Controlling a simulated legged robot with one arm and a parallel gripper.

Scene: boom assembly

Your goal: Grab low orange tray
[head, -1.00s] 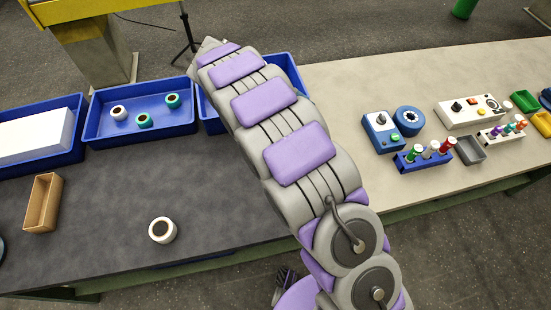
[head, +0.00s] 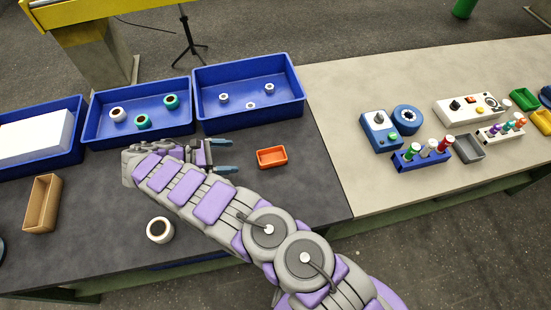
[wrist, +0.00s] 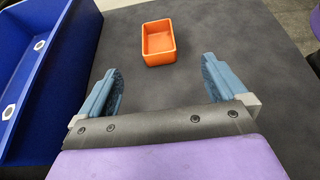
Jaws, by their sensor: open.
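A low orange tray (head: 272,157) lies on the dark grey tabletop in the head view. It is small, rectangular and empty. My gripper (head: 226,155) is open, just left of the tray in the head view, with its blue fingers pointing toward it. In the wrist view the tray (wrist: 159,42) lies ahead of the fingers, near the middle between them. My gripper (wrist: 160,85) is apart from it, with nothing between the fingers.
A blue bin (head: 249,119) with several small rings stands behind the tray; its wall is close on the left in the wrist view (wrist: 62,75). Another blue bin (head: 104,135) holds rolls. A white roll (head: 161,230) stands near the front. Dark tabletop right of the tray is clear.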

